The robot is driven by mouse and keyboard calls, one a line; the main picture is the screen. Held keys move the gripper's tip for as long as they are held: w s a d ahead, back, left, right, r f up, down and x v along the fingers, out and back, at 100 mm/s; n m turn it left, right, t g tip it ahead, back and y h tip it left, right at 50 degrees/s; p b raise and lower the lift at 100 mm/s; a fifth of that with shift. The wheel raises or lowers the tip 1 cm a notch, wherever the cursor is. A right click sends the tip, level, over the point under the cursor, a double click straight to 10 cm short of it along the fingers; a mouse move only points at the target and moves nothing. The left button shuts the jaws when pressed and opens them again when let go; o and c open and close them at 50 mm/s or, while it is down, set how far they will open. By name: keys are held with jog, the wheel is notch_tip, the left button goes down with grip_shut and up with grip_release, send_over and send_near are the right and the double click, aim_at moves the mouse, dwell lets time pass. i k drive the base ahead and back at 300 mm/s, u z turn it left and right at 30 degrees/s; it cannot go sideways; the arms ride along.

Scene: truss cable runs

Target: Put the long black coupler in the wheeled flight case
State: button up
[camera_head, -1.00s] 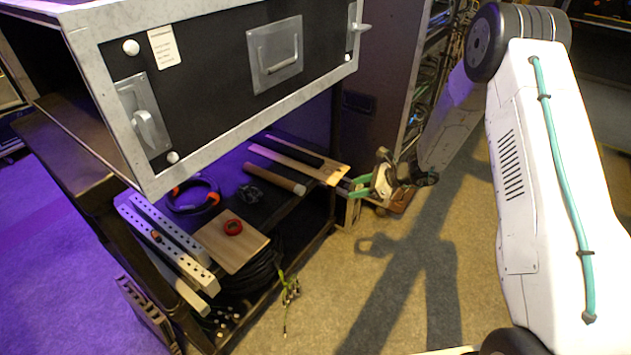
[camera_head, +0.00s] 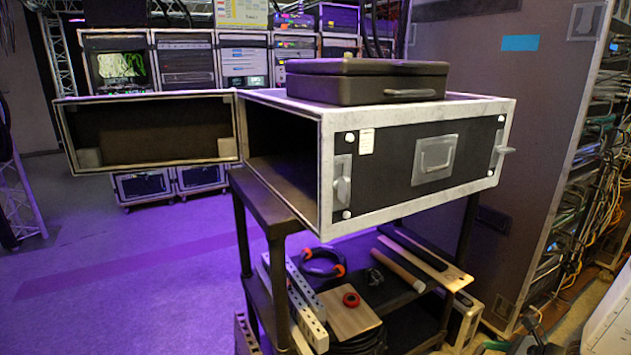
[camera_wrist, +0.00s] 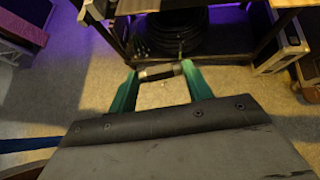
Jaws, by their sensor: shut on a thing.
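My gripper (camera_wrist: 161,82) shows in the wrist view with two green fingers shut on a short-looking dark cylinder, the long black coupler (camera_wrist: 158,73). The coupler lies crosswise between the fingertips, with a paler patch on it, held above the grey floor. Several flight cases on casters (camera_head: 143,186) stand at the back; I cannot tell which one the task means.
A black and silver case (camera_head: 418,180), its left end open, sits on a black cart with a dark closed case (camera_head: 365,82) on top. The lower shelf holds power strips (camera_head: 306,303), a wooden board (camera_head: 346,315) and cable. A tall rack stands right. Purple floor lies clear at left.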

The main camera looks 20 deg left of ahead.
aim_at(316, 191)
jog(key=u, duration=2.75)
jog(key=i, duration=3.6)
jog(key=z, duration=3.35)
jog(key=i, duration=0.3)
jog(key=u, duration=0.15)
